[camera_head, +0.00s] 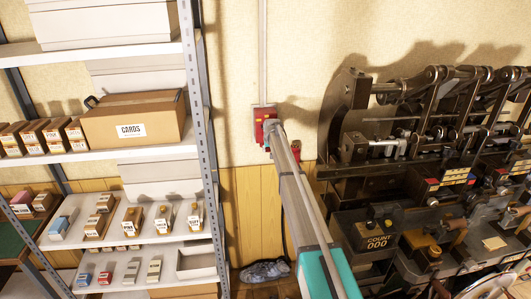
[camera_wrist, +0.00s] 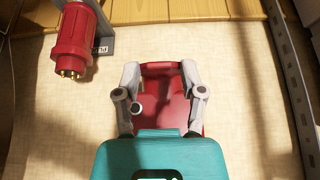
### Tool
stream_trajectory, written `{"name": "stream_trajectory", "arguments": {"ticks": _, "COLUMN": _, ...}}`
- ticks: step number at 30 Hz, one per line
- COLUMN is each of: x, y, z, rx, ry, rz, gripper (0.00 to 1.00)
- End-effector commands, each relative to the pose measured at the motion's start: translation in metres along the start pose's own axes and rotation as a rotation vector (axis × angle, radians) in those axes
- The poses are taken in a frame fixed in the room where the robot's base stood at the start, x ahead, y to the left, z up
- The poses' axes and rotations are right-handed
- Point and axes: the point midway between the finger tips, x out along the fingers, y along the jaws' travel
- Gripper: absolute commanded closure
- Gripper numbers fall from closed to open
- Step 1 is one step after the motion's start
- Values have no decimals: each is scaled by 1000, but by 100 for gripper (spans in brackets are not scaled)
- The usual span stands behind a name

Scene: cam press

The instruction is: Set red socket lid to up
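The red socket (camera_head: 263,112) is mounted on the wall, right of the shelf, at the lower end of a vertical conduit. My gripper (camera_head: 270,127) is right in front of it and hides much of its front. In the wrist view my gripper (camera_wrist: 160,74) is open, with one finger on each side of the red socket (camera_wrist: 162,82). A narrow red edge shows between the fingertips. I cannot tell whether the fingers touch the socket. The lid is not clearly distinguishable from the body, and its position cannot be told.
A red plug with gold pins (camera_wrist: 73,50) hangs beside the socket on a grey bracket (camera_wrist: 101,30). A metal shelf (camera_head: 203,140) with boxes stands to the left. A dark machine (camera_head: 400,165) fills the right.

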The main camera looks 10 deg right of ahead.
Motion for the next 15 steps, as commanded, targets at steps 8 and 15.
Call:
{"name": "stream_trajectory", "arguments": {"ticks": 8, "x": 4, "y": -8, "z": 18, "rx": 124, "ry": 40, "rz": -43, "gripper": 100}}
{"name": "stream_trajectory", "arguments": {"ticks": 15, "x": 12, "y": -27, "z": 35, "rx": 397, "ry": 124, "rz": -149, "gripper": 100}}
